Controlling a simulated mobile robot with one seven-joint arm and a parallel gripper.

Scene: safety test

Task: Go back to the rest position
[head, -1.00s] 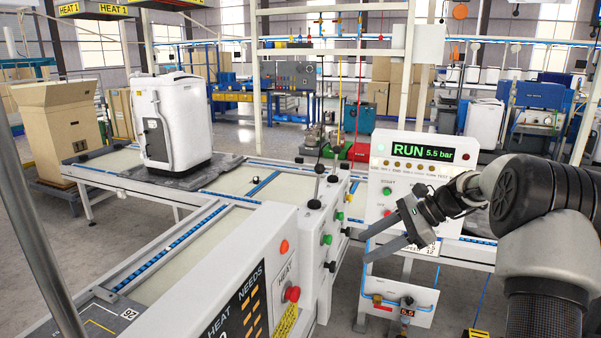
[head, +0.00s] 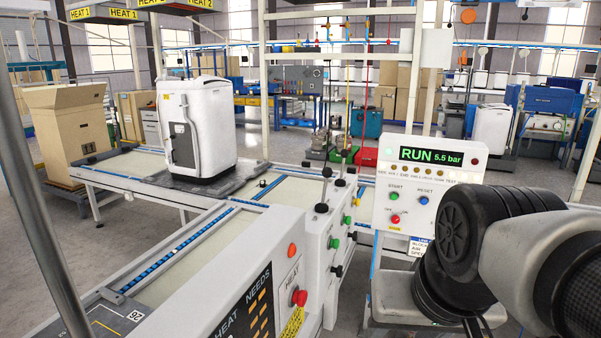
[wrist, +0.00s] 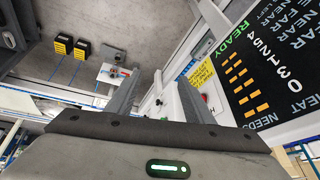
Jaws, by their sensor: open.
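My gripper (wrist: 158,85) shows in the wrist view with its two grey fingers apart and nothing between them. In the head view my arm is folded at the lower right, and the gripper itself does not show there. In the wrist view the fingers point toward the side of the heat console, whose black panel (wrist: 262,70) reads READY and HEAT NEEDS. I cannot tell how far the fingers are from it. The same console (head: 215,275) stands at the lower middle of the head view.
A test panel (head: 430,175) reading RUN 5.5 bar stands just behind my arm. A white appliance (head: 205,125) sits on the conveyor (head: 115,170). A cardboard box (head: 65,130) stands at the left. Open grey floor (wrist: 75,65) shows in the wrist view.

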